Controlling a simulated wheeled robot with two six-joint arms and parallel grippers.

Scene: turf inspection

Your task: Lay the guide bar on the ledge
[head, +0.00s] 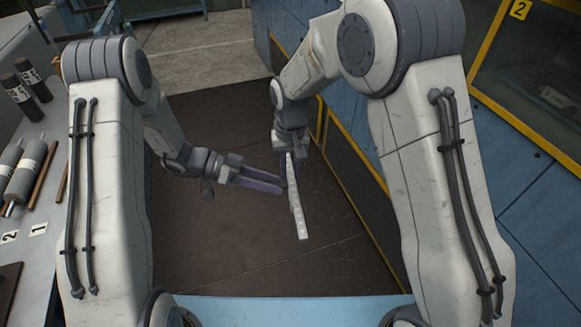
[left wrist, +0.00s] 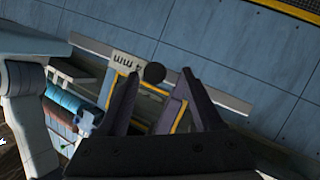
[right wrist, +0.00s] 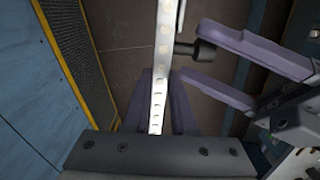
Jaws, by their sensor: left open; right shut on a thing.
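The guide bar (head: 299,212) is a long pale bar with a row of holes. My right gripper (head: 287,158) is shut on it, and the bar slants down over the floor in the head view. In the right wrist view the bar (right wrist: 161,60) runs up from between the purple fingers. My left gripper (head: 281,187) is open beside the bar. A dark knob (right wrist: 206,52) stands out beside the bar, near the open left fingers; it also shows between them in the left wrist view (left wrist: 154,73). I cannot tell which surface is the ledge.
A grey workbench (head: 48,235) at the left carries dark and grey cylinders (head: 22,170), brown rods and number labels. Blue panels with yellow edges (head: 350,140) stand on the right. Dark floor (head: 220,240) lies open between them. A pale blue surface (head: 280,310) crosses the bottom of the head view.

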